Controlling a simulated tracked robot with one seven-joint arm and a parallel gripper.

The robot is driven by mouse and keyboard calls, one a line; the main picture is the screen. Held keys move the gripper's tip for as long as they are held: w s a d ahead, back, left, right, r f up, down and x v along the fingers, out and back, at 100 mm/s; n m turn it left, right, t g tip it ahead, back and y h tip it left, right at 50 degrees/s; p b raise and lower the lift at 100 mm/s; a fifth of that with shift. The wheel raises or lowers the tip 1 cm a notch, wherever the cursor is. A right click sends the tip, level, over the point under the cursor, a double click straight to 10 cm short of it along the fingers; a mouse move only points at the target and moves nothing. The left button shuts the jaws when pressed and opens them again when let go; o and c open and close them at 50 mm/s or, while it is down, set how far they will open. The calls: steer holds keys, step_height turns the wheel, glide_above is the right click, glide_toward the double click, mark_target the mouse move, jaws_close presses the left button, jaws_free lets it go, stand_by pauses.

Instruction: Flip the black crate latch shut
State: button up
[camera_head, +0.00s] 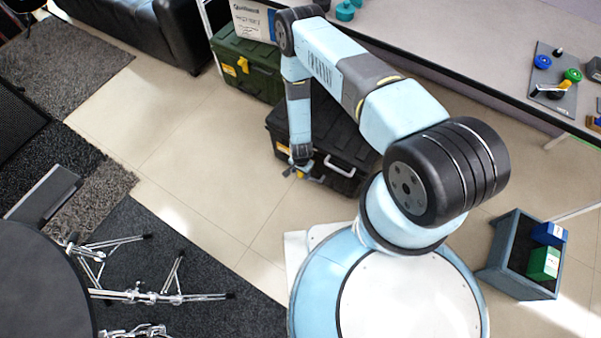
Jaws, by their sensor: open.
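The black crate (345,128) stands on the tiled floor, partly hidden behind my arm. Its front has a silver handle (340,167) and a small yellow patch (282,148) near the left corner. My gripper (300,174) points down at the crate's front edge, left of the handle. It is open, and I see nothing held in it. A small yellowish part shows at the fingertips; I cannot tell whether it is the latch or touches the fingers. The latch's position is too small and covered to make out.
A green crate (240,62) with a yellow latch stands behind to the left. A long table (430,50) runs along the back. A grey bin (512,262) holds blue and green boxes at right. Drum hardware (150,294) stands at left; tiled floor between is clear.

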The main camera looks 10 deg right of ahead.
steer(key=shift+f, duration=0.25)
steer(key=shift+c, duration=0.3)
jaws_close()
steer(key=shift+a, duration=0.1)
